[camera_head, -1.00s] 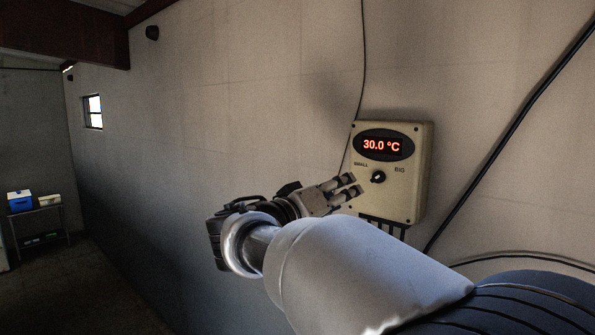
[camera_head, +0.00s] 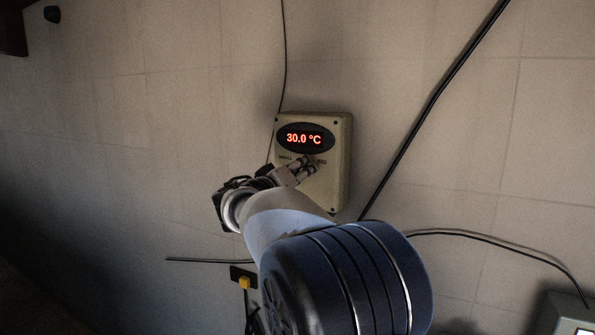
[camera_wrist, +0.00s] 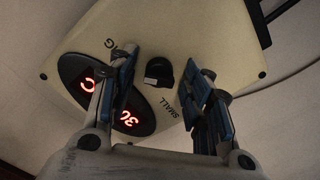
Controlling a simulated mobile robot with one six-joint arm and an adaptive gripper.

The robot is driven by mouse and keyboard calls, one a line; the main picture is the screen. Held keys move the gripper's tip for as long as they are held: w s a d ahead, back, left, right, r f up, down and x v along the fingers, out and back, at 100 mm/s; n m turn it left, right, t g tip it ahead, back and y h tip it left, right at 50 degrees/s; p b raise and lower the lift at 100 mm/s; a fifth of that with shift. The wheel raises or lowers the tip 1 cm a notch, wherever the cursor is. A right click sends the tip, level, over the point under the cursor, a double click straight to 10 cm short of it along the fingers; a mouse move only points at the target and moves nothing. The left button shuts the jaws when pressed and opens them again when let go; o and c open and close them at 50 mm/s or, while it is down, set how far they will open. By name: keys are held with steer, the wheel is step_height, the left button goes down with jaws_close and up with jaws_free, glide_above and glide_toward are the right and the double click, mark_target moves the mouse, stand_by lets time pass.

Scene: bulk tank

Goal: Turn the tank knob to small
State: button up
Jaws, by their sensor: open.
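The control box (camera_head: 338,190) is a beige panel on the wall with a red display (camera_head: 304,138) reading 30.0 °C. The black tank knob (camera_wrist: 158,72) shows in the wrist view between the words SMALL (camera_wrist: 168,107) and BIG, the latter partly covered by a finger. My gripper (camera_head: 307,165) is at the box front, below the display, and its fingers hide the knob in the head view. In the wrist view my gripper (camera_wrist: 160,66) is open, with one finger on each side of the knob and visible gaps to it. I cannot tell exactly where the knob's pointer faces.
A thick black cable (camera_head: 437,105) runs diagonally up the wall right of the box. A thin cable (camera_head: 285,60) rises above it. A yellow plug (camera_head: 244,283) sits below left. Another device (camera_head: 565,317) is at the lower right. The wall left of the box is mostly bare.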

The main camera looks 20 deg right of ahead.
steer(key=c, duration=1.1)
